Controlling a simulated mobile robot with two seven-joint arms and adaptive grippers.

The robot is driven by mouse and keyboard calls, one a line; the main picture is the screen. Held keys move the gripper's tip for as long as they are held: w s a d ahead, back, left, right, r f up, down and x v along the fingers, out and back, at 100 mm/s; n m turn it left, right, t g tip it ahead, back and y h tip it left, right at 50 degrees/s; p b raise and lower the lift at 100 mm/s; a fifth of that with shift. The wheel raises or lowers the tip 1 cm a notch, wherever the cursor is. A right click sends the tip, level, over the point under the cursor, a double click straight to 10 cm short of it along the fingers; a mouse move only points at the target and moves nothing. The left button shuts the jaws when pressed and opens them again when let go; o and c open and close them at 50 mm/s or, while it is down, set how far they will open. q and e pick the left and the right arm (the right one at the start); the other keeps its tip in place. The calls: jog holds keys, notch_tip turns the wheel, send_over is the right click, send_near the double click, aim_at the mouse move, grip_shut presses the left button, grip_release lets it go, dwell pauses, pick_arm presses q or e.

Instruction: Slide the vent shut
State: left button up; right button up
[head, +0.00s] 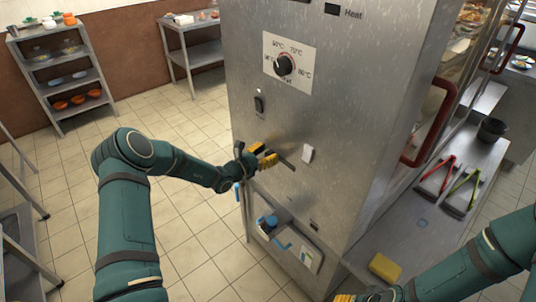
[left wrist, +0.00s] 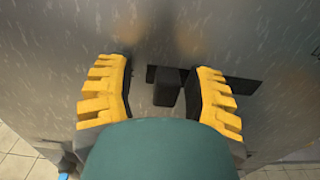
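The vent is a dark horizontal slot (head: 287,164) low on the side of the steel cabinet. In the left wrist view the slot (left wrist: 243,86) runs behind the fingers, with a dark upright slider tab (left wrist: 167,88) on it. My left gripper (head: 263,155) is at the slot and hides the tab in the head view. Its yellow fingers (left wrist: 164,92) are open, one on each side of the tab, with gaps visible on both sides. My right gripper (head: 366,297) shows only partly at the bottom edge, so its opening is unclear.
Above the slot are a temperature dial (head: 284,65) and a black switch (head: 259,103). A white plate (head: 308,153) sits right of it. Below is a holder (head: 290,241) with blue items. A counter at right bears red tongs (head: 436,176), green tongs (head: 462,190) and a yellow sponge (head: 384,268).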

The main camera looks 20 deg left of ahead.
pick_arm(q)
jog(key=shift+s, duration=0.15)
jog(key=v, duration=1.2)
jog(key=s+d+f+m+g+h, duration=0.2)
jog(key=s+d+f+m+g, duration=0.35)
jog(key=d, duration=0.35)
jog(key=s+d+f+m+g+h, duration=0.1)
jog(key=s+d+f+m+g, duration=0.3)
jog(key=s+d+m+g, duration=0.25)
jog(key=s+d+f+m+g+y, duration=0.1)
jog(key=s+d+f+m+y, duration=0.1)
jog(key=s+m, duration=0.4)
jog(key=s+d+f+m+g+y, duration=0.1)
jog(key=s+d+f+m+y, duration=0.1)
jog(key=s+d+m+y, duration=0.2)
jog(key=s+m+y, duration=0.1)
jog(key=s+m, duration=0.2)
jog(key=m, duration=0.3)
jog(key=shift+d+m+y, duration=0.3)
jog(key=shift+d, duration=0.05)
